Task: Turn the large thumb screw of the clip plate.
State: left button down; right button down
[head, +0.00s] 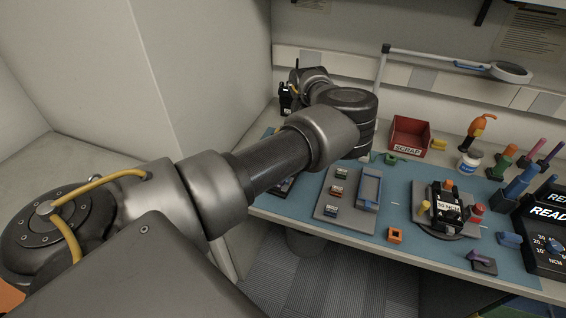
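My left arm reaches from the lower left across to the back left of the bench. Its far end, where the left gripper is, shows near the wall (294,90), mostly hidden by my arm links, so the fingers cannot be made out. A small black radio-like thing with an antenna and a white label (286,103) is right beside that end; I cannot tell whether it is held. A black device with a white label (449,206) stands on a round base on the blue mat, with yellow, orange and red parts around it. I cannot make out which part is the clip plate or its large thumb screw. My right gripper is not in view.
A red SCRAP bin (410,131) stands at the back. A grey tray (331,212) holds small parts and a blue holder (369,188). Several coloured-handled tools stand at the right by a black READY unit (546,235). An orange block (395,236) lies near the front edge. A magnifier lamp (510,72) hangs above.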

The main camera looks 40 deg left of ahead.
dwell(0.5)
pick_arm(q)
jog(key=c, duration=1.3)
grip_release()
